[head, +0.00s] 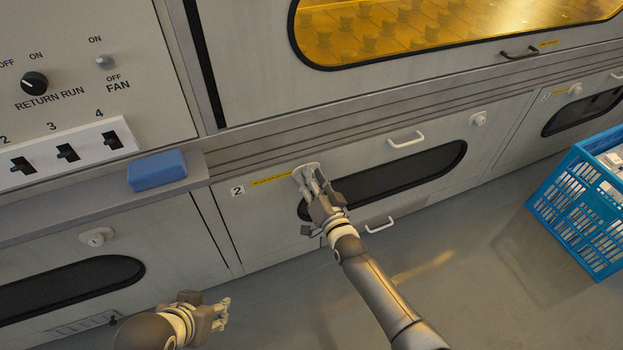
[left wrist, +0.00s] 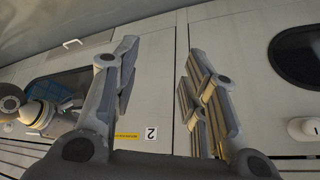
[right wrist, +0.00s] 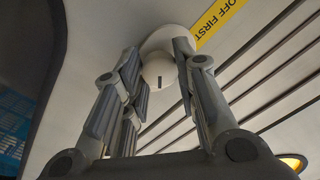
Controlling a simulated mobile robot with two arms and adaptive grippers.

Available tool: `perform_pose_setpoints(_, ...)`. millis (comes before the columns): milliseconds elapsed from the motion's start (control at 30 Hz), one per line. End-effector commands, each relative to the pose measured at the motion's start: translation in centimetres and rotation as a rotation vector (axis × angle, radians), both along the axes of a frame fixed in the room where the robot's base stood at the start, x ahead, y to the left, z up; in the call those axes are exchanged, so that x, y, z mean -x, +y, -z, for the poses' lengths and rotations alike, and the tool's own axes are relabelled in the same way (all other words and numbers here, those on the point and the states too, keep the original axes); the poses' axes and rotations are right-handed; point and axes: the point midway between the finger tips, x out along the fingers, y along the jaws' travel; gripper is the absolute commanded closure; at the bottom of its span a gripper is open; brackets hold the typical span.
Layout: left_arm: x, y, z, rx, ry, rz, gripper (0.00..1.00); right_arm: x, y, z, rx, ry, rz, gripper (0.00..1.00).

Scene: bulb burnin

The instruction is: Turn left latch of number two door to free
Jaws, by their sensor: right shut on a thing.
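The number two door (head: 262,222) is the grey panel with a "2" label (head: 238,190), a yellow strip and a dark oval window. Its left latch (head: 303,169) is a white round knob, mostly hidden behind my right gripper (head: 313,180) in the head view. In the right wrist view the latch (right wrist: 158,72) sits between the fingers of my right gripper (right wrist: 155,65), which is shut on it. A short dark mark shows on the knob. My left gripper (head: 222,312) is open and empty, low in front of the left door; its spread fingers (left wrist: 160,60) show in the left wrist view.
The door's right latch (head: 479,119) and two white handles (head: 405,139) are clear. A blue sponge-like block (head: 157,170) lies on the ledge left of the door. A blue crate (head: 585,205) stands on the floor at right. The floor before the door is free.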

Motion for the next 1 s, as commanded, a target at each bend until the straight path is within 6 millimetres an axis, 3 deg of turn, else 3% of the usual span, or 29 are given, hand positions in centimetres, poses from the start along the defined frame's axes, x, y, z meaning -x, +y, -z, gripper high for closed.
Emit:
perform_pose_setpoints(533,-4.7,-1.6,-1.9,0.051,-0.236,0.020,0.60,0.0,0.0,0.2,-0.450,0.172,0.000,1.00)
perform_pose_setpoints(1000,-7.5,-2.6,-3.9,0.085,-0.396,0.031,0.60,0.0,-0.1,0.1,-0.627,0.241,0.001,1.00)
